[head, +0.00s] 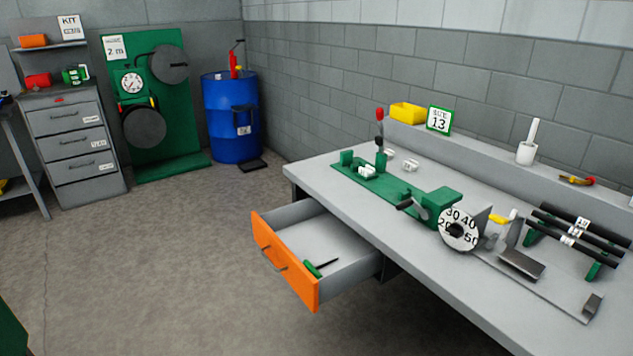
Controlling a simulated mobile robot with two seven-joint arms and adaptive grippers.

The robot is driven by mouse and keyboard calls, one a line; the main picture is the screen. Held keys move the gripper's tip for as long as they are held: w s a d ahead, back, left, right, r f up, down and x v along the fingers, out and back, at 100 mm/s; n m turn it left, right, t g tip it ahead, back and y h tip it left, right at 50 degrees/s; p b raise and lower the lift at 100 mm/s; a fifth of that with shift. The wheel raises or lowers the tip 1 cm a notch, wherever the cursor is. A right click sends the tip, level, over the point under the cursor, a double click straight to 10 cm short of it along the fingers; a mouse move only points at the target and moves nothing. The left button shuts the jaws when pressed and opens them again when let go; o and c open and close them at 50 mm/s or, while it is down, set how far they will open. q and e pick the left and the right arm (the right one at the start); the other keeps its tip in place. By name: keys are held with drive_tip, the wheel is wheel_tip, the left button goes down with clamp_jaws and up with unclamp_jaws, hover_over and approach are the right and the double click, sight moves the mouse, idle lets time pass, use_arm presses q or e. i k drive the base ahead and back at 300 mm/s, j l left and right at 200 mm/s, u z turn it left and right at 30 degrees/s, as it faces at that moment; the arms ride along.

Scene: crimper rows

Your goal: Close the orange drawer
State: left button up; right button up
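The orange drawer (284,264) is pulled well out from under the front edge of the grey workbench (325,180). It has an orange front with a dark bar handle (273,260) and grey inner walls. A green-handled screwdriver (313,268) lies inside on its floor, close to the front panel. The drawer's back end is hidden under the bench top. Neither of my grippers shows in the head view.
The bench carries a green crimping machine (440,203) with a numbered dial (459,229) and a rack of black hoses (580,235). A grey cabinet (75,145), a green panel (147,100) and a blue barrel (231,115) stand behind. The floor (160,270) before the drawer is clear.

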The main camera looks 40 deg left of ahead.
sight(291, 235)
drive_tip(key=u, duration=1.6)
